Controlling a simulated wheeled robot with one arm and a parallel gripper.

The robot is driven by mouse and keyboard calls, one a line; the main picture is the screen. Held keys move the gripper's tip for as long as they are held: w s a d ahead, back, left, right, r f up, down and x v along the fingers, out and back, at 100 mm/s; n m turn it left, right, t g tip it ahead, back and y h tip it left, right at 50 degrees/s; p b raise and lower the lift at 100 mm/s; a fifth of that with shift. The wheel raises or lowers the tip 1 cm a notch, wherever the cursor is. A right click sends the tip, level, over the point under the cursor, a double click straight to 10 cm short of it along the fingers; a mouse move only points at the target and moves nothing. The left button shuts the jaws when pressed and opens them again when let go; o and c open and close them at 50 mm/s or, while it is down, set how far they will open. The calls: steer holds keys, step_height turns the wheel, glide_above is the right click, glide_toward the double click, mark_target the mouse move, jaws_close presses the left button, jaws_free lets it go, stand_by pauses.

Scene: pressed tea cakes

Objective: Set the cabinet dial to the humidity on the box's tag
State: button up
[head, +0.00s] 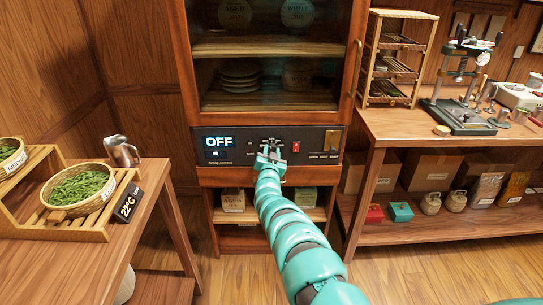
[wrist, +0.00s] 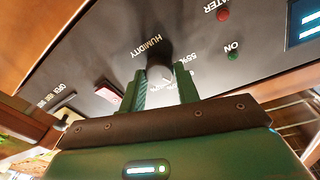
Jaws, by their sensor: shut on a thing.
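The humidity dial (wrist: 157,66) is a dark knob on the cabinet's black control panel (head: 230,158). My gripper (head: 269,153) is shut on it in the head view, hiding most of the dial. In the wrist view my gripper (wrist: 163,88) has a green finger on each side of the knob. The word HUMIDITY and a 55% mark show upside down beside it; other marks are covered, and I cannot tell the dial's setting. The display (head: 219,142) reads OFF. Boxes with pale labels (head: 233,200) stand on the shelf below; their writing is too small to read.
A red switch (head: 296,148) sits right of the dial. The glass cabinet door (head: 340,60) is above the panel. A tea table (head: 120,245) stands left and a workbench (head: 385,124) right, with cardboard boxes (head: 434,172) beneath it. Open floor lies in front.

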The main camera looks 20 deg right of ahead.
steer(key=n+b, duration=0.2)
steer(key=n, duration=0.4)
steer(key=shift+f+t, duration=0.1)
steer(key=shift+t, duration=0.3)
steer(key=n+y, duration=0.1)
steer(key=n, duration=0.4)
steer(key=shift+n, duration=0.3)
steer(key=shift+d, duration=0.1)
steer(key=o, duration=1)
steer(key=shift+c, duration=0.2)
steer(key=shift+s, duration=0.2)
